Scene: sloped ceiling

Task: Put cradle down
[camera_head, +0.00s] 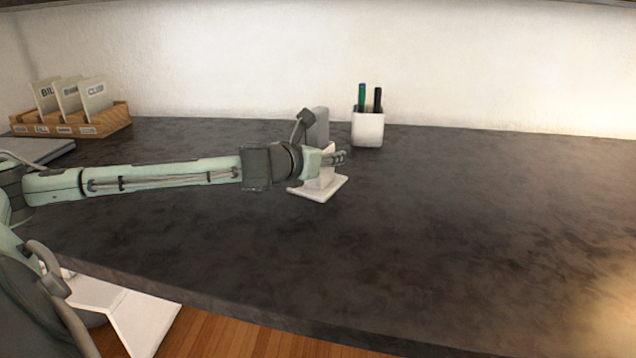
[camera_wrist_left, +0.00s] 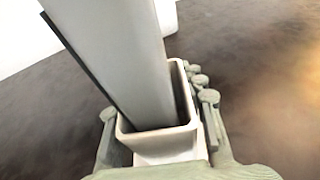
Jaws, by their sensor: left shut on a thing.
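The cradle (camera_head: 320,190) is white, with a flat base plate and an upright holder, at the middle of the dark desk in the head view. A grey slab-like thing (camera_head: 318,124) stands up out of it. My left gripper (camera_head: 336,158) is shut on the cradle's upper holder part. In the left wrist view the cradle's open-topped white holder (camera_wrist_left: 165,143) sits between the fingers, with the grey slab (camera_wrist_left: 125,60) slanting up from inside it. The base appears at or very near the desk top; I cannot tell whether it touches. My right gripper is out of view.
A white cup (camera_head: 367,130) with pens stands just behind and right of the cradle. A wooden box with labelled cards (camera_head: 85,122) sits at the back left. The dark desk (camera_head: 480,220) is clear on the right and in front.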

